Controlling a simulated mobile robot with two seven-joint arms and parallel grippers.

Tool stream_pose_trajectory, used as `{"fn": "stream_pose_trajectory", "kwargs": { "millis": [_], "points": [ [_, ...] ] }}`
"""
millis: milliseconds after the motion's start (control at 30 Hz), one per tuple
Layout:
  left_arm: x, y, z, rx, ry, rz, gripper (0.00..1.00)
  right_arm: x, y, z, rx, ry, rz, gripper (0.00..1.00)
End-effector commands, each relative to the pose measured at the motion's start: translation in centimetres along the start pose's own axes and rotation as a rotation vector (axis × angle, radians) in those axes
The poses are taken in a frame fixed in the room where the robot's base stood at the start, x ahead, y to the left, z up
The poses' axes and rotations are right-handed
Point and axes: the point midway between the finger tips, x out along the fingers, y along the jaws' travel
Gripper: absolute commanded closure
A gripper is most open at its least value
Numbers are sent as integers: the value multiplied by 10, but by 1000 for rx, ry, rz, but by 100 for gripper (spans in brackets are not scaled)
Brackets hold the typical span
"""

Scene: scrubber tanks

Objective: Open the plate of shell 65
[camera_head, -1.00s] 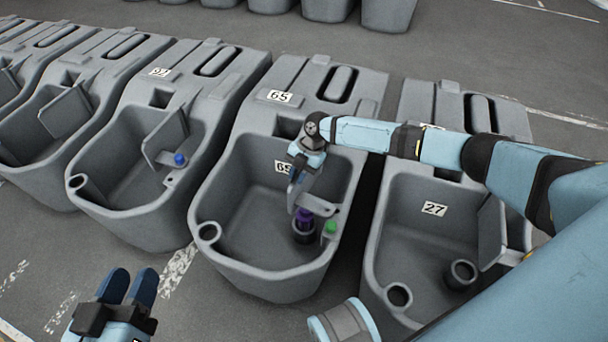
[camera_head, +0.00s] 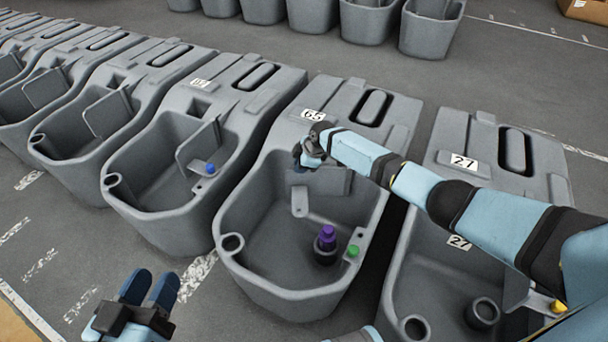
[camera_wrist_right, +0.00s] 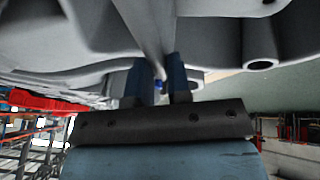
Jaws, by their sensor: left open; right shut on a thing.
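Shell 65 (camera_head: 236,205) is the grey tub with a 65 label on its top. Its grey plate (camera_head: 328,181) stands upright across the back of the basin, with a tab (camera_head: 299,201) hanging below. My right gripper (camera_head: 305,160) is shut on the plate's upper left edge. In the right wrist view, the fingers (camera_wrist_right: 161,78) enclose a thin grey edge. A purple-capped piece (camera_head: 327,240) stands in the basin, and a green knob (camera_head: 352,251) sits on the right rim. My left gripper (camera_head: 150,288) is open and empty, in front of the shells at lower left.
Shell 27 (camera_head: 396,290) stands close on the right, with a yellow knob (camera_head: 558,306). The shell on the left (camera_head: 150,215) has a plate angled into its basin and a blue knob (camera_head: 210,169). Open floor lies in front of the shells at lower left.

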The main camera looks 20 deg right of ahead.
Motion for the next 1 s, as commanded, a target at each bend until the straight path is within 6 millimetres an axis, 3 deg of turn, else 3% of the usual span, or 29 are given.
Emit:
{"fn": "stream_pose_trajectory", "kwargs": {
  "millis": [400, 1000],
  "points": [
    [1, -2, 10, 2, -33, 5, 57, 6, 37, 6, 210, -45, 90, 100],
    [2, -1, 9, -3, -34, 5, 57, 5, 45, 9, 256, -56, 109, 100]
  ]
}}
